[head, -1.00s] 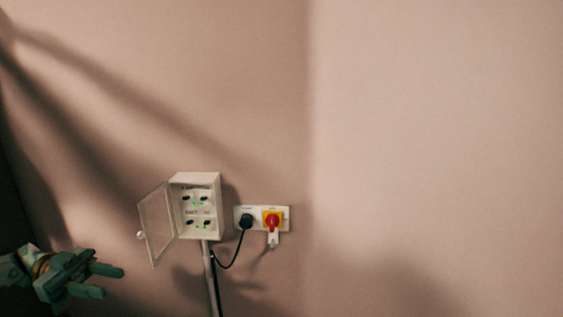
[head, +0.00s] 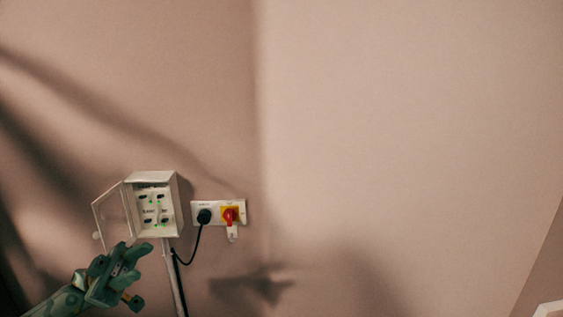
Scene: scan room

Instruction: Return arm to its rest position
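My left gripper (head: 138,262) is at the lower left, its dark green arm coming up from the bottom edge. Its two fingers look apart with nothing between them. It shows just below the open clear door (head: 112,216) of a white wall box (head: 180,205), overlapping the door's lower edge in the picture; I cannot tell how near it is in depth. My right gripper is not in view.
The wall box holds several black switches with green lights. A conduit (head: 175,280) runs down. The wall right of these is bare.

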